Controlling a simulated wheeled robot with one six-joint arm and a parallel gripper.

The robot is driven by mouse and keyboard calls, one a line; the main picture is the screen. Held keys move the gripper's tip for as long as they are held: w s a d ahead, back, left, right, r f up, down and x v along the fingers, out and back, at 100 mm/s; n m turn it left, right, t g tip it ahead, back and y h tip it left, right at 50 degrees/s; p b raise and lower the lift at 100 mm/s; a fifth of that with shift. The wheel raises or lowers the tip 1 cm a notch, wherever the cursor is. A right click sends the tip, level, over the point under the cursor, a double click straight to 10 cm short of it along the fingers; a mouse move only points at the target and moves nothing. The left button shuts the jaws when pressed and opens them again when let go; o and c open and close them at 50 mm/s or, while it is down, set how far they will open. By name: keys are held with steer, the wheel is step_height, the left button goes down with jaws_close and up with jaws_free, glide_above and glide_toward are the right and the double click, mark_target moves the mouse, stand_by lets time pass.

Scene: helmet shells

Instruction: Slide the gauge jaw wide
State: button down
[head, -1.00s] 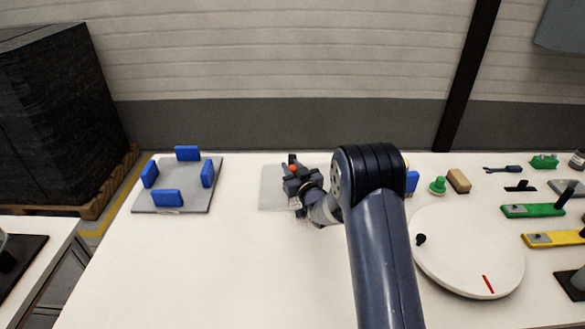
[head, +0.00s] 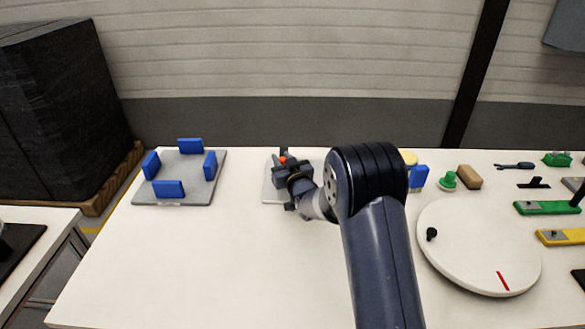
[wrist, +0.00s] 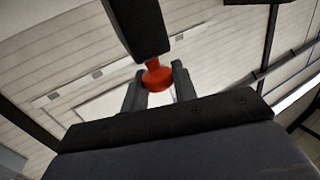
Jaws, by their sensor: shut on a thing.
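The gauge shows as a pale grey plate (head: 270,192) on the bench, left of my arm, with a red knob (head: 283,159) above it. My gripper (head: 279,164) is at the plate's left part, shut on the red knob. In the wrist view the red knob (wrist: 158,78) sits between the two dark fingers (wrist: 158,88). A dark bar (wrist: 140,25) reaches down to the knob there; I cannot tell whether it is the gauge jaw. My arm and gripper hide most of the gauge, so the jaw's opening is not visible.
A grey plate (head: 186,199) with blue blocks stands at the left, with clear bench between it and my gripper. Right of my arm are a blue block (head: 419,177), a green knob (head: 447,180), a tan block (head: 469,177) and a white round disc (head: 480,245).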

steer(key=shift+a, duration=0.5)
steer(key=c, duration=1.2)
jaws_free()
steer(key=shift+a, duration=0.15)
steer(key=shift+s+d+b, duration=0.3)
steer(key=shift+s+d, duration=0.05)
steer(key=shift+s, duration=0.25)
steer(key=b+v, duration=0.1)
steer(key=v, duration=0.8)
steer(key=shift+s, duration=0.25)
steer(key=shift+w, duration=0.15)
